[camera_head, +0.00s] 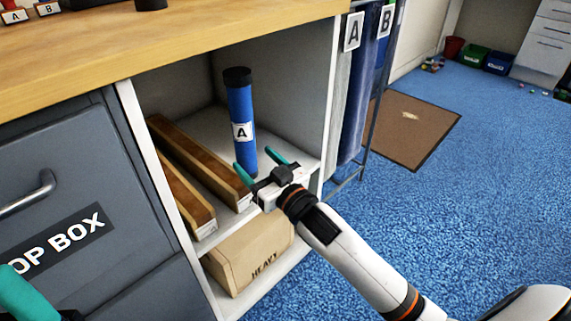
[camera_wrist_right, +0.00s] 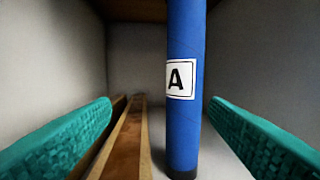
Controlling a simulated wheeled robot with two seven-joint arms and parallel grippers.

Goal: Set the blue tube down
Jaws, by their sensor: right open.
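The blue tube (camera_head: 241,103) with black ends and a white "A" label stands upright on the upper shelf (camera_head: 210,128) of the open cabinet under the wooden counter. My right gripper (camera_head: 253,158) is at the front of this shelf, low by the tube's base. In the right wrist view the tube (camera_wrist_right: 184,60) rises between the two spread teal fingers, with a gap on each side. Its black foot shows at the bottom. Only a teal finger of my left gripper (camera_head: 20,290) shows at the lower left edge; its opening is hidden.
Two long brown bars (camera_head: 200,160) lie on the shelf left of the tube. A carton marked "HEAVY" (camera_head: 245,262) sits on the level below. A grey drop box (camera_head: 60,180) is at left. Blue floor is open at right.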

